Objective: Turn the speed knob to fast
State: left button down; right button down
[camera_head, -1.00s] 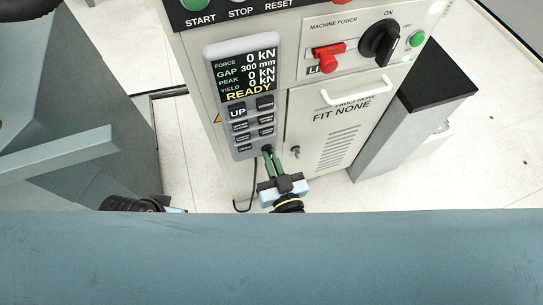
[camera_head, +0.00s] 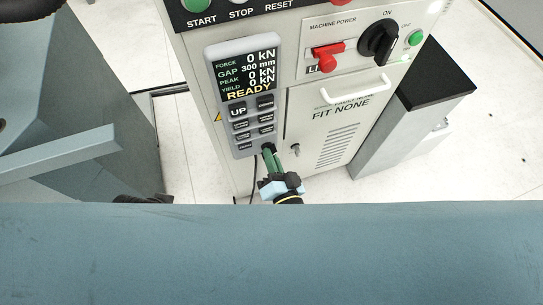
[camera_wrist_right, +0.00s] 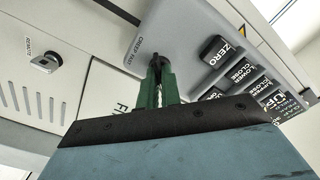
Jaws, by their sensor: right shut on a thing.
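The speed knob (camera_wrist_right: 158,61) is a small dark knob low on the grey control panel (camera_head: 235,100). A label reading CREEP FAST (camera_wrist_right: 139,50) is beside it in the wrist view. My right gripper (camera_head: 269,151) has its green fingers shut on the knob; they also show in the wrist view (camera_wrist_right: 160,72). The fingers cover most of the knob, so its pointing direction is hidden.
Black keys (camera_head: 239,125) and a display reading READY (camera_head: 248,82) are above the knob. A key lock (camera_head: 295,149) is close to its right. A red switch (camera_head: 327,58), a black rotary switch (camera_head: 378,43) and a white handle (camera_head: 356,91) are higher up.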

pick_arm(q)
jog(key=shift+f, duration=0.1)
dwell(0.3)
pick_arm(e)
jog(key=c, duration=1.6)
grip_release()
jog(key=shift+s, duration=0.1)
